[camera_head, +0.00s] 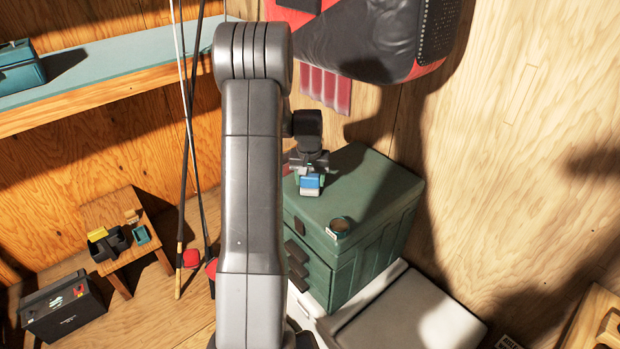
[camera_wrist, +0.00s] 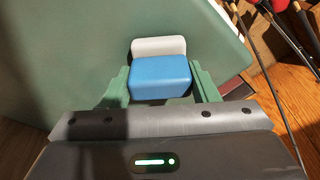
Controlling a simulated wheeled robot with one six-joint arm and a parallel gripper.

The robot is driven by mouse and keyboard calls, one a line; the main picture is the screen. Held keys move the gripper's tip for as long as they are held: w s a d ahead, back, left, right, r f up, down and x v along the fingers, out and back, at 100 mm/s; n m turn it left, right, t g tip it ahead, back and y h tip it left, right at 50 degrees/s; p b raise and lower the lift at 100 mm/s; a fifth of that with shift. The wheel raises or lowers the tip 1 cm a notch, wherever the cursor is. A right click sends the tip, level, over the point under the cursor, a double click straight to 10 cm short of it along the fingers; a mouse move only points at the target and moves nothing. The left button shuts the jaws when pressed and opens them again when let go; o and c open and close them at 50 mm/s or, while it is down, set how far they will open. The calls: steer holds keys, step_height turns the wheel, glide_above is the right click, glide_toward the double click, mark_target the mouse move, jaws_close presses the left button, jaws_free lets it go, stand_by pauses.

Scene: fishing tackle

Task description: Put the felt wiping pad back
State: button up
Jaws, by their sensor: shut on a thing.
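A blue block with a pale grey-white layer, which looks like the felt wiping pad (camera_wrist: 160,78), is between the fingers of my gripper (camera_wrist: 162,88) in the wrist view. Both green fingers press on its sides. In the head view the pad (camera_head: 309,182) shows as a small blue and white piece at the end of my gripper (camera_head: 308,176), over the top of the green cabinet (camera_head: 365,187). I cannot tell whether the pad touches the cabinet top.
A white chest (camera_head: 410,318) stands beside the cabinet. Fishing rods (camera_head: 187,120) lean at the left. A small wooden table (camera_head: 118,215) holds dark and teal bins. A black box (camera_head: 62,308) stands on the floor.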

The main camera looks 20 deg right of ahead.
mark_target(310, 174)
steer(key=o, duration=1)
steer(key=shift+o, duration=0.2)
step_height(310, 174, up, 12)
steer(key=s+b, duration=0.1)
steer(key=shift+s+a, duration=0.3)
steer(key=shift+a, duration=0.1)
steer(key=f, duration=0.4)
steer(key=w+f+p, duration=0.1)
steer(key=f, duration=0.7)
steer(key=shift+w+d+f, duration=0.1)
steer(key=shift+w+d, duration=0.2)
steer(key=shift+d, duration=0.1)
steer(key=shift+r, duration=1.95)
